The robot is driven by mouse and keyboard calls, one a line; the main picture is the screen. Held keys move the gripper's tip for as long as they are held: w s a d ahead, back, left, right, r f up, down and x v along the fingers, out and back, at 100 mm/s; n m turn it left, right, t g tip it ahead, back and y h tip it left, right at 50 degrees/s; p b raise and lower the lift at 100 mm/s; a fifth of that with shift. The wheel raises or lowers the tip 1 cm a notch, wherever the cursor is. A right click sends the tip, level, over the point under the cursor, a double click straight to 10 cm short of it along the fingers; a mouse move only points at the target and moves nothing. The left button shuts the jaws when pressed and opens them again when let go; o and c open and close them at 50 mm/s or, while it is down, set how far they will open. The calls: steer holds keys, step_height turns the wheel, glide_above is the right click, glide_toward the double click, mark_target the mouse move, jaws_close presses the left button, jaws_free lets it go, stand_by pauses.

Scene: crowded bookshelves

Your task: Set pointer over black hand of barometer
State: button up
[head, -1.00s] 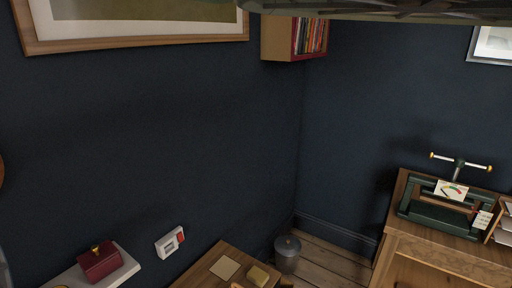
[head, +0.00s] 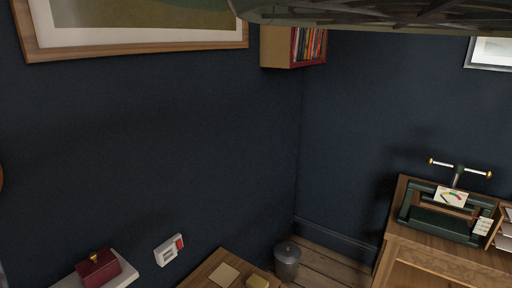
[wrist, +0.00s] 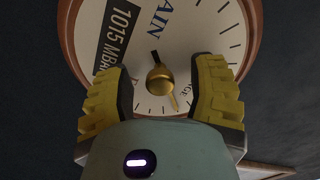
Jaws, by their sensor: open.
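The barometer's white dial (wrist: 200,30) fills the upper middle of the wrist view inside a brown rim (wrist: 70,35). A gold knob (wrist: 160,79) stands at its centre. The short black hand (wrist: 154,57) points up and slightly left from the knob. The thin gold pointer (wrist: 173,102) points down and slightly right, well apart from the black hand. My gripper (wrist: 162,72) is open, with one yellow-padded finger on each side of the knob. Gaps show between knob and pads. The fingers and wrist hide the lower dial. My gripper is not in the head view.
The barometer hangs near a dark blue wall (head: 160,150). In the head view, a white shelf with a dark red box (head: 98,268) and a white wall switch (head: 169,250) are at lower left. A wooden cabinet (head: 440,245) with a green press stands at right.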

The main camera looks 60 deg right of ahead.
steer(key=s, duration=0.7)
steer(key=shift+s, duration=0.15)
stand_by(0.4)
